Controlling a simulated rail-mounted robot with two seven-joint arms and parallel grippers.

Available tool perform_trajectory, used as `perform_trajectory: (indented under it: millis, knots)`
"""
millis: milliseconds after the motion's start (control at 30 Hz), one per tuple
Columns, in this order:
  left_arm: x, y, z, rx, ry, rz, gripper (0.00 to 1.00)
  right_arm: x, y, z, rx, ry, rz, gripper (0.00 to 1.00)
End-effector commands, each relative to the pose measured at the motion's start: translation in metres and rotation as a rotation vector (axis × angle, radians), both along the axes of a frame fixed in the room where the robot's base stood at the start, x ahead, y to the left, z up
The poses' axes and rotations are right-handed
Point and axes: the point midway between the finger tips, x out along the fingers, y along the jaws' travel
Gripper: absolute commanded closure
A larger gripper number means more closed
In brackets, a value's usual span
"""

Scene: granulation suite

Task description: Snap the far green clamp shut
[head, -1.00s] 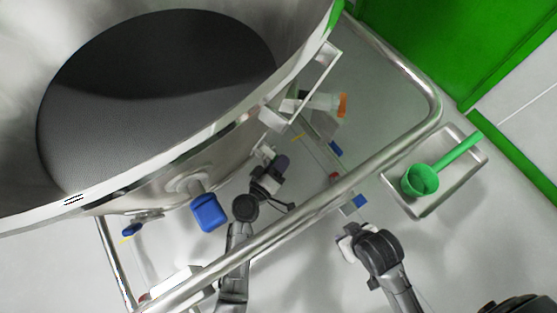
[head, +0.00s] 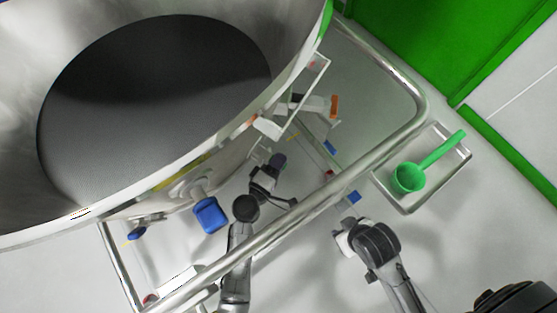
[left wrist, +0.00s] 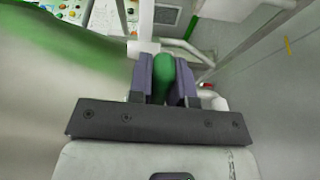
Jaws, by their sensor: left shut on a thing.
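In the left wrist view a rounded green clamp handle (left wrist: 165,78) sits between the two purple-grey fingers of my left gripper (left wrist: 166,82), which are shut on it. In the head view my left gripper (head: 277,163) is under the rim of the large steel bowl (head: 170,167), inside the tubular rail. The green clamp cannot be made out there; the bowl's side and my gripper hide it. Whether the clamp is latched does not show. My right gripper (head: 345,236) is outside the rail, apart from the clamp; its fingers are too unclear to read.
The steel rail (head: 290,222) runs close beside both arms. A blue knob (head: 210,214) juts from the bowl left of my left gripper. A tray (head: 408,209) with a green scoop (head: 409,178) lies at the right. An orange-ended part (head: 334,106) sits behind.

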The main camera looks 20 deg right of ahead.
Motion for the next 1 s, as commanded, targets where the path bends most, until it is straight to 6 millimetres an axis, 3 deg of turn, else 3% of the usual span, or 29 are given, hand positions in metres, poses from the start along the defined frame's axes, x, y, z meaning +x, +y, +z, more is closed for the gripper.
perform_trajectory:
  millis: [300, 333, 567, 1000]
  knots:
    - [0.0001, 0.0001, 0.0002, -0.001, 0.0, 0.001, 1.0, -0.0001, -0.0026, -0.0002, -0.009, 0.0, 0.005, 0.57]
    - [0.0001, 0.0001, 0.0002, -0.001, 0.0, 0.001, 0.78, -0.0001, -0.0028, -0.0002, -0.009, 0.0, 0.006, 0.57]
    - [0.0001, 0.0, 0.0002, -0.001, 0.0, 0.0, 0.56, -0.0001, -0.0028, -0.0002, -0.009, 0.0, 0.006, 0.57]
    - [0.0001, 0.0001, 0.0001, 0.0, 0.0, 0.0, 0.55, 0.0, -0.0006, 0.0, -0.002, 0.0, 0.001, 0.57]
